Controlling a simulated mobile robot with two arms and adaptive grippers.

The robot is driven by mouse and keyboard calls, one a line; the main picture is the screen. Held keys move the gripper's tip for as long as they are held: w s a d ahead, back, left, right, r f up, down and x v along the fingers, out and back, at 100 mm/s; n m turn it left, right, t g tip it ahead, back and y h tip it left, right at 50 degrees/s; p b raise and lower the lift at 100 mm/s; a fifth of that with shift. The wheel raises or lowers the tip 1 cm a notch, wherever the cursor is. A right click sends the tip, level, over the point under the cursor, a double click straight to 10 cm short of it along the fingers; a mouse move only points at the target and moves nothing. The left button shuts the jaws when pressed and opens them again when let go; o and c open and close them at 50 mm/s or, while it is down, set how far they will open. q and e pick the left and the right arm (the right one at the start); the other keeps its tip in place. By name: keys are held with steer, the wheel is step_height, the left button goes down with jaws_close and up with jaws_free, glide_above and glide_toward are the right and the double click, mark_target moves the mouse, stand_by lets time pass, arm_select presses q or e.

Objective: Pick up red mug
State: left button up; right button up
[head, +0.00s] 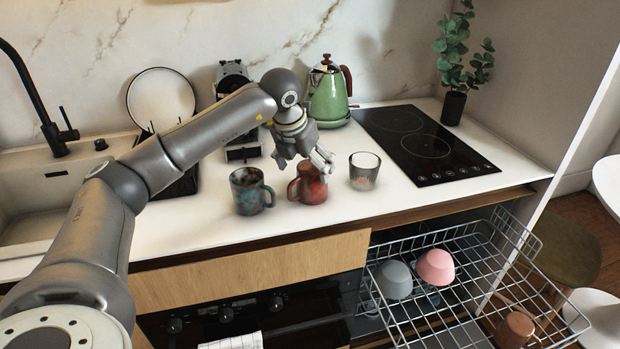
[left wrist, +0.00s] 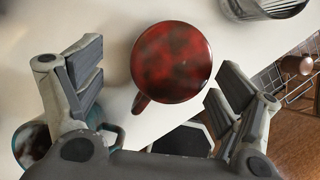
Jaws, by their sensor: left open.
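In the left wrist view the red mug (left wrist: 171,62) lies between and a little beyond the two spread fingers (left wrist: 160,85), with clear space on both sides. The gripper is open and empty. My right gripper is not in view.
A teal mottled mug (head: 250,192) stands close on the left and a glass (head: 363,171) close on the right. Behind are a green kettle (head: 329,95) and a black cooktop (head: 420,145). An open wire rack (head: 450,262) with bowls juts out below the counter.

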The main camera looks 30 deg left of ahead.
arm_select(q)
steer(key=x, duration=0.2)
steer(key=d+p+x, duration=0.1)
steer(key=x, duration=0.1)
steer(key=shift+w+f, duration=0.25)
steer(key=shift+w, duration=0.05)
steer(key=shift+w+a+f, duration=0.1)
steer(key=shift+w+f, duration=0.05)
steer(key=shift+f, duration=0.35)
steer(key=shift+r, duration=0.1)
steer(key=c, duration=1.4)
